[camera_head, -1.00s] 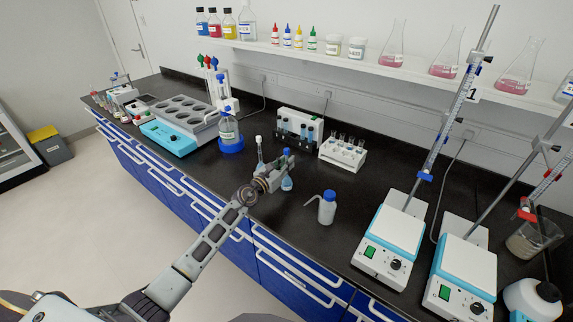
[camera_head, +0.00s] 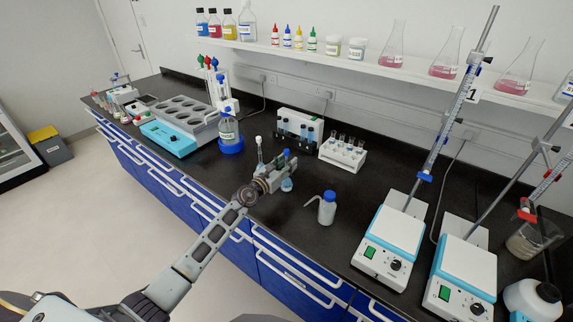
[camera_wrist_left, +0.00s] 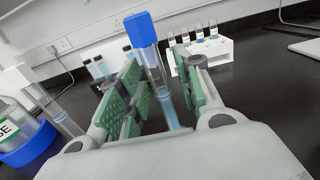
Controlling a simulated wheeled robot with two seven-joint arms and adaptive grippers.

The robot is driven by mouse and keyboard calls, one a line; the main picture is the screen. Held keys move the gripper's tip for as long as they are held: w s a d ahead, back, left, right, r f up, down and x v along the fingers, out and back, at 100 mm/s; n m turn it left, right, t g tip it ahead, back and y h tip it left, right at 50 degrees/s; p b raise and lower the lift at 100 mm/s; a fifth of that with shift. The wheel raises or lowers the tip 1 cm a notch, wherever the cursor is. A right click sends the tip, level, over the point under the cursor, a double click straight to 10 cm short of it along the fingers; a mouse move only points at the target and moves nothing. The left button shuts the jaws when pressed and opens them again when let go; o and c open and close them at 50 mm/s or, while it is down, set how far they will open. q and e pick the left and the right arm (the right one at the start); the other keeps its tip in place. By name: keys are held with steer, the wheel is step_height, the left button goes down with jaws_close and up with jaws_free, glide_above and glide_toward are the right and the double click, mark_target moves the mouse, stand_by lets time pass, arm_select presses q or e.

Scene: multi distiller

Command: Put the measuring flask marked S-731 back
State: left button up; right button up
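A measuring flask with a blue stopper (camera_head: 286,154) stands upright on the black counter; its bluish bulb (camera_head: 287,185) shows below my gripper. In the left wrist view its blue stopper (camera_wrist_left: 141,28) and clear neck (camera_wrist_left: 156,72) rise between the fingers. My left gripper (camera_head: 277,164) is open around the neck, with a visible gap beside each green pad. A second slim flask with a white stopper (camera_head: 259,140) stands just to the left, partly hidden by my gripper. No S-731 marking is readable on either. My right gripper is not in view.
A white wash bottle (camera_head: 327,208) stands in front to the right. Behind are a white tube rack (camera_head: 343,152) and a white holder with dark-capped bottles (camera_head: 300,123). A bottle in a blue ring base (camera_head: 231,146) is at left. Two hotplates (camera_head: 389,246) stand right.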

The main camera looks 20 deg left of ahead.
arm_select(q)
steer(key=v, duration=1.2)
stand_by(0.5)
steer(key=shift+r, duration=0.1)
stand_by(0.6)
